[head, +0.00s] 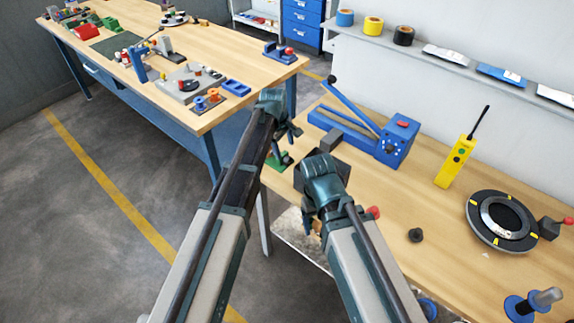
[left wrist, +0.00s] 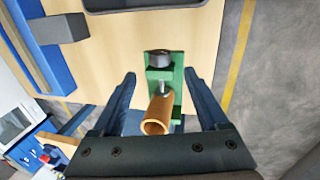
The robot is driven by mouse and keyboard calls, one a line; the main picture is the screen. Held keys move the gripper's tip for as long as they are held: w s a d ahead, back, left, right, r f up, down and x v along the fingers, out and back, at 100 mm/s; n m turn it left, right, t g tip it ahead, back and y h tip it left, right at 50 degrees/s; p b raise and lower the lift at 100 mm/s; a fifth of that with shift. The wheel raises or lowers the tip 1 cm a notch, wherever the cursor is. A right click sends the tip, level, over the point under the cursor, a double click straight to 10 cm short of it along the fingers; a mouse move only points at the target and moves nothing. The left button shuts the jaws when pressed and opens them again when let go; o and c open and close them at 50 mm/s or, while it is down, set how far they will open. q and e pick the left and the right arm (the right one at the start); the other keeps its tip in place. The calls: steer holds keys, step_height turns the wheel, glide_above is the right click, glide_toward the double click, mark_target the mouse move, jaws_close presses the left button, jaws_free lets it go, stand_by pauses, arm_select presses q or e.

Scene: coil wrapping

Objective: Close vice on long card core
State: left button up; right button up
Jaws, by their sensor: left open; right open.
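The green vice (left wrist: 178,80) stands at the table's edge in the left wrist view, with a dark round knob (left wrist: 158,60) and a metal screw. The orange-brown card core (left wrist: 158,116) is a hollow tube at the vice's near end, its open end toward the camera. I cannot tell whether the vice grips it. My left gripper (left wrist: 163,82) is open, its fingers to either side of the vice and core and apart from them. In the head view, part of the vice (head: 280,161) shows below my left gripper (head: 285,132). My right gripper (head: 309,222) is open, lower and nearer.
A blue lever machine (head: 396,142) stands on the right table (head: 450,215) behind my grippers. A yellow handset (head: 455,161) and black ring (head: 502,221) are farther right. A dark tray (head: 304,172) lies close to my right gripper. Another cluttered workbench (head: 225,50) stands at the upper left.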

mark_target(288, 157)
arm_select(q)
steer(key=b+x, duration=0.6)
steer(key=x, duration=0.1)
steer(key=shift+f, duration=0.35)
jaws_close()
steer(key=shift+w+d+r+g+y, duration=0.15)
steer(key=shift+w+d+g+y, duration=0.1)
steer(key=shift+w+g+y, duration=0.2)
steer(key=shift+g+y, duration=0.55)
steer(key=shift+g, duration=0.3)
steer(key=shift+s+g+y, duration=0.2)
steer(key=shift+g+y, duration=0.1)
steer(key=shift+g, duration=0.2)
